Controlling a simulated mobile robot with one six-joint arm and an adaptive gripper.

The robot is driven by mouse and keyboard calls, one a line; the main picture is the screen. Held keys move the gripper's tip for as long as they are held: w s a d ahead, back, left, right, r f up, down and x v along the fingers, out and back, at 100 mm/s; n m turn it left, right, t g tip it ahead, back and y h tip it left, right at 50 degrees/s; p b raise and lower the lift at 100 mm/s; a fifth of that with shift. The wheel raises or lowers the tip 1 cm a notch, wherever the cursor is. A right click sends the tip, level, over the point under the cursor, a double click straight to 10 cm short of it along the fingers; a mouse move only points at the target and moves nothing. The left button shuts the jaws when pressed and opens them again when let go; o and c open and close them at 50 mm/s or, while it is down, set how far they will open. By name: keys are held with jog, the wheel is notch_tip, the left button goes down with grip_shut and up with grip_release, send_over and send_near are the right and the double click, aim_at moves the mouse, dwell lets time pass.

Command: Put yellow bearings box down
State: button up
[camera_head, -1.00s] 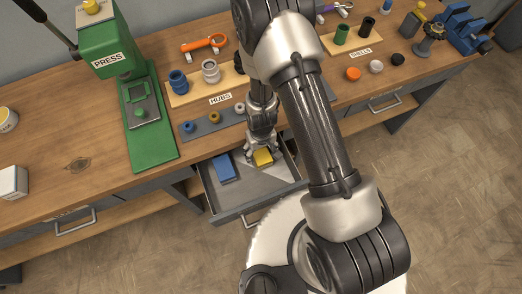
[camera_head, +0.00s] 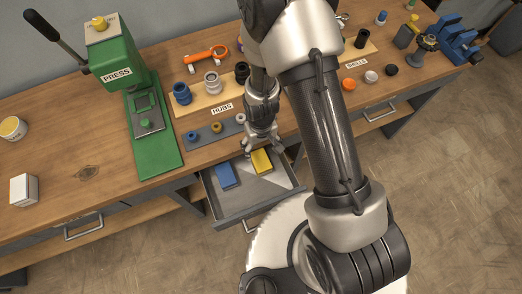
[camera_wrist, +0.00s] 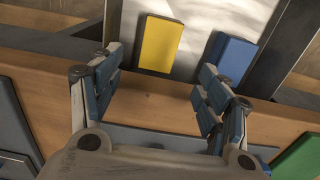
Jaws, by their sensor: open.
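The yellow bearings box (camera_head: 261,161) lies in the open drawer (camera_head: 246,205), to the right of a blue box (camera_head: 225,174). In the wrist view the yellow box (camera_wrist: 160,45) lies flat, apart from the blue box (camera_wrist: 231,58). My gripper (camera_head: 262,148) is above the back of the drawer, close to the yellow box. In the wrist view my gripper (camera_wrist: 158,85) is open and empty. The yellow box shows beyond its fingers, between them and clear of both.
The green press (camera_head: 150,125) stands on the bench left of the drawer. A hubs board (camera_head: 205,103) and a grey strip (camera_head: 205,138) with small rings lie on the bench behind the drawer. The right part of the drawer looks bare.

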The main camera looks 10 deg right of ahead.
jog(key=d+r+m+t, duration=0.1)
jog(key=d+r, duration=0.1)
jog(key=r, duration=1)
jog(key=d+r+t, duration=0.1)
jog(key=d+r, duration=0.1)
jog(key=r, duration=1)
jog(key=s+d+r+m+t, duration=0.1)
jog(key=s+d+r, duration=0.1)
jog(key=s+r, duration=0.5)
jog(key=s+d+r+m+t, duration=0.1)
jog(key=s+d+r, duration=0.2)
jog(key=s+r, duration=0.4)
jog(key=shift+d+r+t, duration=0.2)
jog(key=shift+r+t, duration=0.05)
jog(key=shift+t, duration=0.05)
jog(key=shift+w, duration=0.1)
